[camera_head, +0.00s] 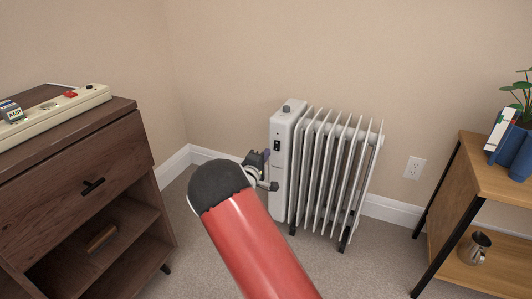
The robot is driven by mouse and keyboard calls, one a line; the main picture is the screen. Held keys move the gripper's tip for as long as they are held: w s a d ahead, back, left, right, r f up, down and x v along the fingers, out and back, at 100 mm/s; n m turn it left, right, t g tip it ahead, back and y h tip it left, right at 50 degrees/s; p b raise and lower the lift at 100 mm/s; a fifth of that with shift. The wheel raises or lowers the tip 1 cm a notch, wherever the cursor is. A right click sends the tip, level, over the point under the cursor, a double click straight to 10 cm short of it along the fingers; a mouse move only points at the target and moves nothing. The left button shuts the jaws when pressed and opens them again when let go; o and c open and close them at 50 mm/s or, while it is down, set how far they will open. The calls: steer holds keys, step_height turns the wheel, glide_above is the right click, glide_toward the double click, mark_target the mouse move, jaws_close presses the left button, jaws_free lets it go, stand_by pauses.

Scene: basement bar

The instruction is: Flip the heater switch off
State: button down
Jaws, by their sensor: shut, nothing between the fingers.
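A white oil-filled heater (335,170) stands on the carpet near the wall corner. Its front panel carries a small dark switch (277,146) and a grey knob sits on top. Whether the switch is on or off is too small to tell. My gripper (268,157) is at the left side of the heater's front panel, just below and beside the switch. It looks shut and empty. I cannot tell whether it touches the panel. My red and black arm link covers the lower middle of the view and partly hides the wrist.
A wooden side table (487,182) at right holds a blue planter (510,150) and a metal mug (475,247). A wall outlet (414,167) is behind. Carpet is clear right of the heater.

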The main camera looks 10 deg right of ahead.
steer(key=v, duration=0.7)
steer(key=shift+a+r, duration=0.15)
steer(key=shift+r, duration=0.35)
steer(key=s+a+r+m+g+y+p, duration=0.15)
steer(key=s+r+m+g+y, duration=0.35)
steer(key=s+r+y, duration=0.8)
steer(key=s+d+m+g+h, duration=0.1)
steer(key=s+d+m+g, duration=0.1)
steer(key=s, duration=1.2)
steer(key=s+d+r+m+g+h, duration=0.1)
steer(key=s+d+m+g, duration=0.1)
steer(key=s, duration=1.2)
steer(key=shift+s+d+m+p, duration=0.25)
steer(key=shift+d+m+p, duration=0.15)
steer(key=shift+m, duration=0.5)
steer(key=shift+a+r, duration=0.15)
